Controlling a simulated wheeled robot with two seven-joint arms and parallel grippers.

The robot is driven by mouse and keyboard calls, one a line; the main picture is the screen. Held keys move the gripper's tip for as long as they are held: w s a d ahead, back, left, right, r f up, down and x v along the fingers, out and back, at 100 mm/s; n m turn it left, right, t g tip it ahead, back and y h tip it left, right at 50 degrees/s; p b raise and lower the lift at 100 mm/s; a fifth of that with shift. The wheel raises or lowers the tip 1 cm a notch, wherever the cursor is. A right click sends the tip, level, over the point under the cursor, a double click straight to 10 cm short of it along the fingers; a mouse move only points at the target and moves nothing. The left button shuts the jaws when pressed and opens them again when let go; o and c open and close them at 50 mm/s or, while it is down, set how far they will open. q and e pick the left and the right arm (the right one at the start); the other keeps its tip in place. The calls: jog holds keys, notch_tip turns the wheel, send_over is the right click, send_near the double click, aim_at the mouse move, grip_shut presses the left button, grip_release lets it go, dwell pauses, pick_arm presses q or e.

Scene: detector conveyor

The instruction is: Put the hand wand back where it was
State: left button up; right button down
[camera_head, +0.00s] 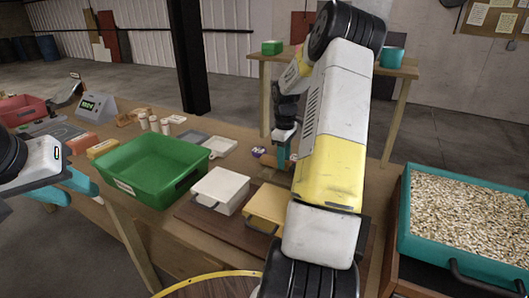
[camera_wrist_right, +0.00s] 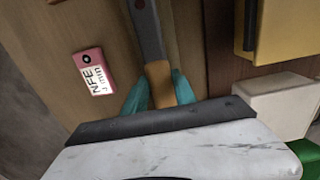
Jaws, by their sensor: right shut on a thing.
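The hand wand (camera_wrist_right: 148,30) has a grey shaft and an orange-yellow grip in the right wrist view. My right gripper (camera_wrist_right: 160,92) is shut on the grip, with one teal finger on each side. The wand lies over the brown wooden top, and I cannot tell whether it touches it. In the head view my right gripper (camera_head: 283,152) is beyond the yellow box, and the wand is not clearly visible there. My left gripper (camera_head: 66,191) is at the left edge, with its teal fingers apart and empty.
A green bin (camera_head: 150,190), a white box (camera_head: 221,185) and a yellow box (camera_head: 268,204) stand on the table. A pink tag (camera_wrist_right: 93,70) lies beside the wand. A teal tray of pellets (camera_head: 407,225) is at right. Small bottles (camera_head: 155,124) stand behind the bin.

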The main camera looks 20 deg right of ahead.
jog(key=shift+f, duration=0.45)
jog(key=c, duration=1)
grip_release()
notch_tip(320, 180, up, 13)
jog(key=s+a+r+m+t, duration=0.1)
jog(key=s+a+r, duration=0.1)
jog(key=a+r, duration=0.4)
jog(key=s+a+r+m+t, duration=0.1)
jog(key=s+a+m, duration=0.1)
jog(key=s+a, duration=0.4)
jog(key=s+a+r+m+t+y, duration=0.1)
jog(key=s+a+m+t, duration=0.1)
jog(key=s+a, duration=0.4)
jog(key=s+a+r+m+t+y, duration=0.1)
jog(key=s+a+r+m+t, duration=0.1)
jog(key=s+a, duration=0.4)
jog(key=shift+s+a, duration=0.2)
jog(key=shift+s, duration=1)
jog(key=shift+s+a, duration=0.15)
jog(key=shift+s, duration=1.05)
